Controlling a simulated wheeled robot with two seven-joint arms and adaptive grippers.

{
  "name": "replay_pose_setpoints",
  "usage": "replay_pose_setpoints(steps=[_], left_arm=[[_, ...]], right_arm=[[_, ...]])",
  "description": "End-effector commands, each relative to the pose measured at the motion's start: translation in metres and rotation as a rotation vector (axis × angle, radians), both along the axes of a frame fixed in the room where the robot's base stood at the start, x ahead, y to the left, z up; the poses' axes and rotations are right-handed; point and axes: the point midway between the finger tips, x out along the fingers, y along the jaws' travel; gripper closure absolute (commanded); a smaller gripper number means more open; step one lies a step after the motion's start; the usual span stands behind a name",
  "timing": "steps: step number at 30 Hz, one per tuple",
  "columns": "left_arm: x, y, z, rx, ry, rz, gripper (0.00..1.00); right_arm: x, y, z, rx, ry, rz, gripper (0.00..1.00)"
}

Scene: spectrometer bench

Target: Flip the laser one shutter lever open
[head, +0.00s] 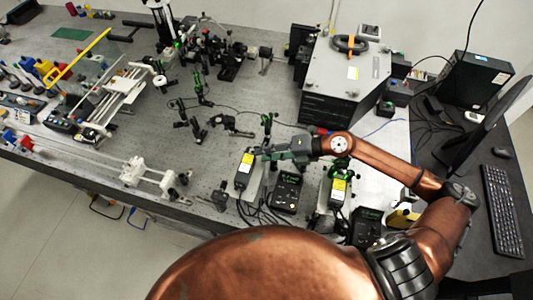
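My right arm comes in from the right, and its gripper (272,152) is at the front end of the left laser. A second, similar laser (339,190) lies to the right, below my arm. The shutter lever cannot be made out; the gripper and its small size hide it. Whether the fingers touch the laser, or are open or shut, I cannot tell. My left gripper is not in view.
A black controller box (287,190) stands between the lasers, with another (366,227) at lower right. Cables (262,214) run at the front edge. Optic posts (267,124) stand just beyond the gripper. A large grey instrument (345,80) stands behind my arm.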

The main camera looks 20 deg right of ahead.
Motion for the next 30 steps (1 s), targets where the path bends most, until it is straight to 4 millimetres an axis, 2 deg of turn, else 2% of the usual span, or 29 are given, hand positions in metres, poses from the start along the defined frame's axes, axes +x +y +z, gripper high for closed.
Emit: replay_pose_setpoints(steps=[7,21,30], left_arm=[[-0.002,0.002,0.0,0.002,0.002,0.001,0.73],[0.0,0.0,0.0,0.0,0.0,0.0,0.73],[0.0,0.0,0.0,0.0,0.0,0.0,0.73]], right_arm=[[-0.005,-0.01,0.004,-0.001,0.002,-0.001,0.72],[-0.041,-0.077,0.044,-0.002,0.003,-0.003,0.72],[-0.05,-0.093,0.056,-0.001,0.0,-0.001,0.72]])
